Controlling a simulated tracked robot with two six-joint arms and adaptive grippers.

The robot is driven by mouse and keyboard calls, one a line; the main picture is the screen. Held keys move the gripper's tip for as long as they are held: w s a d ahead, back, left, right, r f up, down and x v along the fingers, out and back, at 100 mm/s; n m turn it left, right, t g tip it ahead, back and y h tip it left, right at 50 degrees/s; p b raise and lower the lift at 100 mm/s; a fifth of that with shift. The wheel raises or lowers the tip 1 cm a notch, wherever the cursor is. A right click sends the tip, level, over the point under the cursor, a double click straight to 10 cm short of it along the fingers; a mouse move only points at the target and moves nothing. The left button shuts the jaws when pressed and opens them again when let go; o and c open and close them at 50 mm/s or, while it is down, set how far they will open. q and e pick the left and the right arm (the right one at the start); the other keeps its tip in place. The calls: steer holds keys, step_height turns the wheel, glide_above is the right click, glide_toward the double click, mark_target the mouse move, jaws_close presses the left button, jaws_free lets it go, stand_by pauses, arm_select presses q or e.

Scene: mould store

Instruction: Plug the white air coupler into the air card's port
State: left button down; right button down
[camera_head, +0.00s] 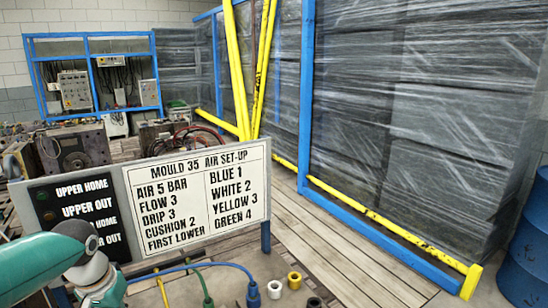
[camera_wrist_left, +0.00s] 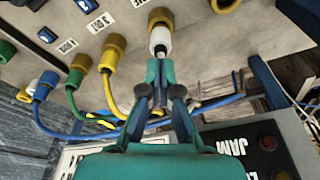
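In the left wrist view a white coupler (camera_wrist_left: 160,39) stands against a brass port (camera_wrist_left: 161,17) on a grey panel; I cannot tell whether it is fully seated. My left gripper (camera_wrist_left: 160,70) has its fingertips close together around the coupler's rear end. The air card (camera_head: 200,195) in the head view reads Blue 1, White 2, Yellow 3, Green 4. My right gripper is in neither view.
A box (camera_wrist_left: 250,150) marked JAM is at lower right. Blue and yellow rack framing (camera_head: 385,240) bounds the aisle.

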arm_select(q)
steer(key=shift+f+b, duration=0.95)
steer(key=shift+f, duration=0.3)
stand_by(0.5)
steer(key=shift+r, duration=0.15)
steer(key=shift+r+p, duration=3.05)
steer(key=shift+r, duration=0.4)
